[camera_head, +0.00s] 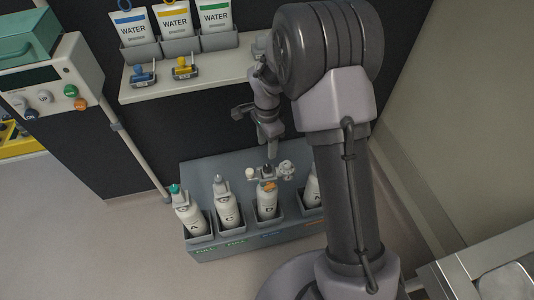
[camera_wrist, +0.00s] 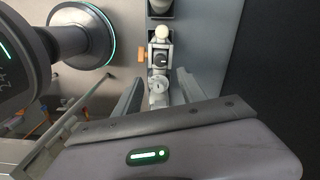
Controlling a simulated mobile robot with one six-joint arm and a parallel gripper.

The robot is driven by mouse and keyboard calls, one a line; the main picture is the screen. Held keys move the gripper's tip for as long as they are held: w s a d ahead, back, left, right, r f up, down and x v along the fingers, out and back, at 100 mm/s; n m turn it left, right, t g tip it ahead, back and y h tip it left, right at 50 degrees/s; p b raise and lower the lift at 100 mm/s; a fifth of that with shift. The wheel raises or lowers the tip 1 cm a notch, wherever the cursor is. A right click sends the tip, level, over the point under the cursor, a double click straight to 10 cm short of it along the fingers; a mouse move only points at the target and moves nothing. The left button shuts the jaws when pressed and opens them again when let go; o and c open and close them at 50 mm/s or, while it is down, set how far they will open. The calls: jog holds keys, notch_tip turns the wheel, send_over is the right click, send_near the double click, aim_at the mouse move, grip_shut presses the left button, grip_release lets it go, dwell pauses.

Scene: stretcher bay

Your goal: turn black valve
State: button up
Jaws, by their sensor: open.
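In the wrist view, a pale metal fitting has a small dark, round knob (camera_wrist: 161,60), which looks like the black valve. A white cap (camera_wrist: 161,33) sits above the knob and a small white gauge (camera_wrist: 158,87) below it. In the head view the fitting (camera_head: 286,170) sits on top of bottle D (camera_head: 267,200), with an orange tag (camera_head: 269,186). My gripper (camera_head: 270,150) points down just above the fitting. Its fingers (camera_wrist: 158,82) are apart, one on each side of the gauge, with nothing visibly held.
A grey rack (camera_head: 280,235) holds several white bottles, the rightmost partly hidden by my arm. Above is a shelf (camera_head: 200,82) with WATER bags (camera_head: 175,18), a blue-knobbed valve (camera_head: 143,73) and a yellow-knobbed valve (camera_head: 184,66). A pole (camera_head: 140,155) stands left; the floor (camera_head: 80,250) there is clear.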

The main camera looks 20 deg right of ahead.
notch_tip(320, 180, up, 6)
jog(key=shift+p, duration=0.7)
